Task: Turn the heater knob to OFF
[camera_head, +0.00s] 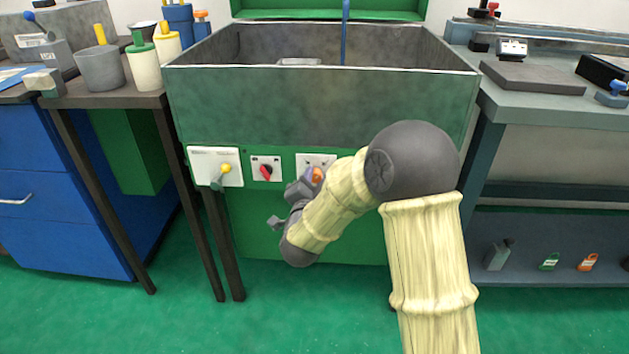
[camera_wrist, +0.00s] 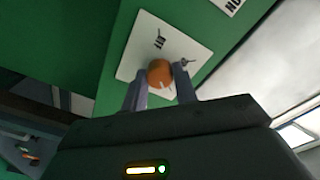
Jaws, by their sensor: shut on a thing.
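An orange knob (camera_wrist: 159,72) sits on a white plate (camera_wrist: 150,40) with small dark marks in the wrist view. My gripper (camera_wrist: 158,78) is shut on this knob, one finger on each side. In the head view the orange knob (camera_head: 318,174) shows on the rightmost plate of the green front panel, with my gripper (camera_head: 311,182) at it and my arm hiding part of the plate. A red knob (camera_head: 266,171) and a yellow-and-grey lever or knob (camera_head: 225,169) sit on plates to its left. The plate lettering is too small to read surely.
The grey tank (camera_head: 320,100) stands above the panel. A side table with cups (camera_head: 100,68) is on the left, and a grey bench (camera_head: 560,100) with tools is on the right. The green floor in front is clear.

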